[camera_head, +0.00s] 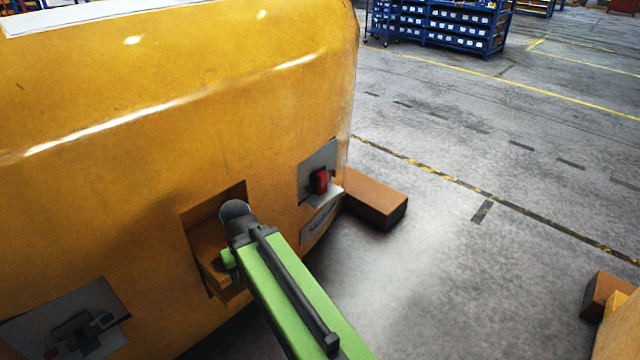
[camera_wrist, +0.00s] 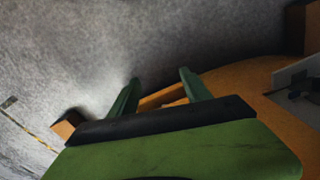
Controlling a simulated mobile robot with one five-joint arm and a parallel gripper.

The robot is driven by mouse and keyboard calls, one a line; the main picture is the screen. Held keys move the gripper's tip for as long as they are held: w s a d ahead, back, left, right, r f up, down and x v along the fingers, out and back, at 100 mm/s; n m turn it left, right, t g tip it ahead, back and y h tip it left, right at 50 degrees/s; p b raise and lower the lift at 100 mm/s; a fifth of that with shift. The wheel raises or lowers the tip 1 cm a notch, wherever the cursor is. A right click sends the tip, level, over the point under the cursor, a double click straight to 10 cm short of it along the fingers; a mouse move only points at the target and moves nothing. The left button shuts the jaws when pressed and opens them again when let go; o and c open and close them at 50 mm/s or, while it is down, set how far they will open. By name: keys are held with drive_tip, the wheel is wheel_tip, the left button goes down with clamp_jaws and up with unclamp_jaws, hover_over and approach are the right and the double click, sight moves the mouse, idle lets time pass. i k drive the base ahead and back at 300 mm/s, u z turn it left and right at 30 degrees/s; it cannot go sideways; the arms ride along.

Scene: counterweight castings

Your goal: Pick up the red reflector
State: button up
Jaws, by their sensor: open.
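The red reflector (camera_head: 319,182) is a small red block on a grey plate (camera_head: 318,165) on the lower right of the yellow casting, in the head view. I cannot make it out in the wrist view. My gripper (camera_wrist: 160,79) is open in the wrist view, its two green fingers apart with nothing held between them. In the head view my arm reaches in front of a square recess in the casting, left of the reflector and apart from it; my fingers are mostly hidden there.
The large yellow casting (camera_head: 180,120) fills the left side. Its recess (camera_head: 200,235) is beside my arm. A second grey plate (camera_head: 65,315) is at lower left. A brown block (camera_head: 375,198) lies on the floor right of the reflector. Open floor (camera_head: 450,260) lies beyond.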

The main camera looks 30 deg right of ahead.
sight(319, 178)
drive_tip(key=z, duration=1.3)
drive_tip(key=i, duration=0.85)
drive_tip(key=u, duration=1.8)
drive_tip(key=i, duration=1)
drive_tip(key=z, duration=0.05)
